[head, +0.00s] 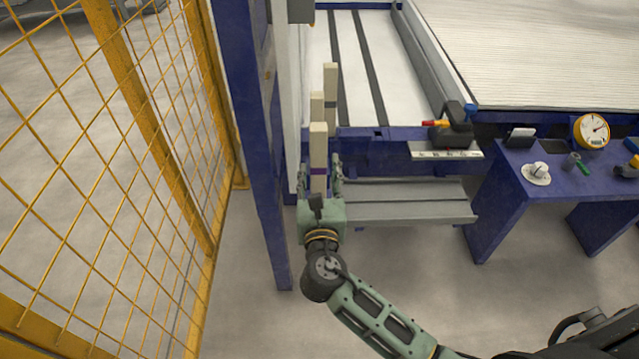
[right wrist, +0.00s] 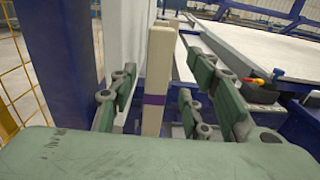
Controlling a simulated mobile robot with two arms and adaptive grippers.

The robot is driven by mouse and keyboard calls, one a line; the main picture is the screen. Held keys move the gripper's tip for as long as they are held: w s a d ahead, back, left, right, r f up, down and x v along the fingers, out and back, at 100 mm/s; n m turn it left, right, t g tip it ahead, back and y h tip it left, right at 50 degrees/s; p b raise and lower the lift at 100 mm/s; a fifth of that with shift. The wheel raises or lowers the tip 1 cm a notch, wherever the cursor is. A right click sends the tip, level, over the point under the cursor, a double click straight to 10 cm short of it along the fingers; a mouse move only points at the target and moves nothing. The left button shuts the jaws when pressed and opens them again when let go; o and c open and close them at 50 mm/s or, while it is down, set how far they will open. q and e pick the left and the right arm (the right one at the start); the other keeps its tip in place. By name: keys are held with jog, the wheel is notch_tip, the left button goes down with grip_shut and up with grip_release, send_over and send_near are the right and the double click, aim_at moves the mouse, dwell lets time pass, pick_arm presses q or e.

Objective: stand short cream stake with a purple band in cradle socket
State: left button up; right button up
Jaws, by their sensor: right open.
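The short cream stake with a purple band (head: 318,150) stands upright in the head view, left of centre, at the left end of the grey ledge. My right gripper (head: 318,170) is open, with its fingers on either side of this stake near the purple band. In the right wrist view the stake (right wrist: 158,75) rises between the spread fingers (right wrist: 157,88) of the right gripper, with gaps visible beside it. The stake's foot and any cradle socket under it are hidden by the gripper. My left gripper is not in view.
Two more cream stakes stand behind: one with a dark band (head: 330,90) and a partly hidden one (head: 316,104). A blue post (head: 250,130) and yellow mesh fence (head: 150,110) are close on the left. The grey ledge (head: 400,205) is bare; a blue table (head: 555,185) holds small items.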

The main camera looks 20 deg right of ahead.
aim_at(318, 145)
jog(key=b+x, duration=0.1)
jog(key=x, duration=0.9)
jog(key=shift+w+d+f+b, duration=0.1)
jog(key=shift+w+b, duration=0.2)
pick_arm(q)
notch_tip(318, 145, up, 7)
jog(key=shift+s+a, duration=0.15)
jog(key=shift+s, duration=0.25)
pick_arm(e)
jog(key=shift+w+d, duration=0.15)
jog(key=shift+w, duration=0.4)
jog(key=shift+c, duration=0.5)
grip_shut()
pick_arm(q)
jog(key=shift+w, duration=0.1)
